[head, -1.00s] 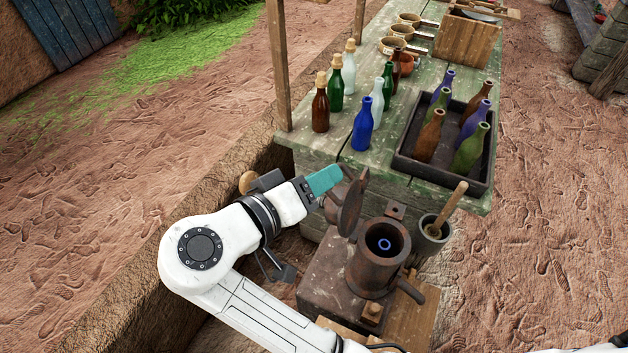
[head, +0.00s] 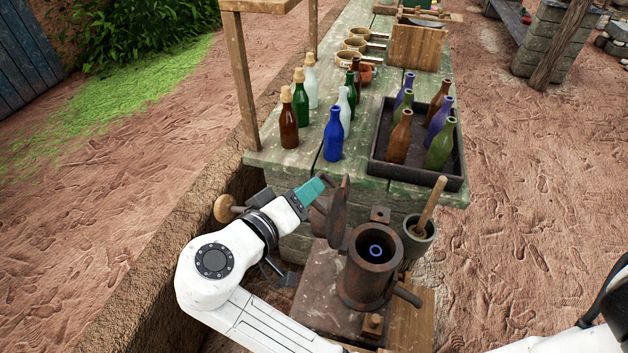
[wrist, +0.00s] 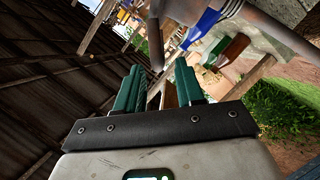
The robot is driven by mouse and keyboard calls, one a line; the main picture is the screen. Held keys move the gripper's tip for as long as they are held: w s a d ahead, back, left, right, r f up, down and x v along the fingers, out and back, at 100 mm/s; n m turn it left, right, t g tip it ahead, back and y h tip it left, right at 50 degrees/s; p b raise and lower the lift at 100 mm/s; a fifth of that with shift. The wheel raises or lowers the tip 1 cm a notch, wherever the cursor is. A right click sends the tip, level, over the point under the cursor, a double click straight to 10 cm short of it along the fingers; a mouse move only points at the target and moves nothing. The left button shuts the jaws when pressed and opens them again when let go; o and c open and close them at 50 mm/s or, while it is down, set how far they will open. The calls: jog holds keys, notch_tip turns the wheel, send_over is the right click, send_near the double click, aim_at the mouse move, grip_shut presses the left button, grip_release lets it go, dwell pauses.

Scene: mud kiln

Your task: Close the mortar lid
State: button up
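The mortar (head: 368,278) is a dark rusty metal cylinder on a block below the table's near end. Its mouth is uncovered, with a blue ring visible inside. The round mortar lid (head: 338,214) stands raised, nearly on edge, at the left side of the mouth. My gripper (head: 312,190), with teal fingers, is just left of the lid's upper part; I cannot tell whether it touches it. In the wrist view the two fingers (wrist: 160,88) stand apart with a gap and no clear grip on anything. A grey metal part shows beyond them, but I cannot tell which.
A cup with a wooden pestle (head: 419,240) stands right of the mortar. The green wooden table (head: 300,160) behind holds several bottles, including a blue bottle (head: 333,135), and a dark crate (head: 415,177) of bottles. A wooden post (head: 242,85) rises at the table's left. Bare ground lies right.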

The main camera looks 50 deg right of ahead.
aim_at(330, 202)
jog(key=shift+x, duration=2)
jog(key=shift+c, duration=0.2)
grip_shut()
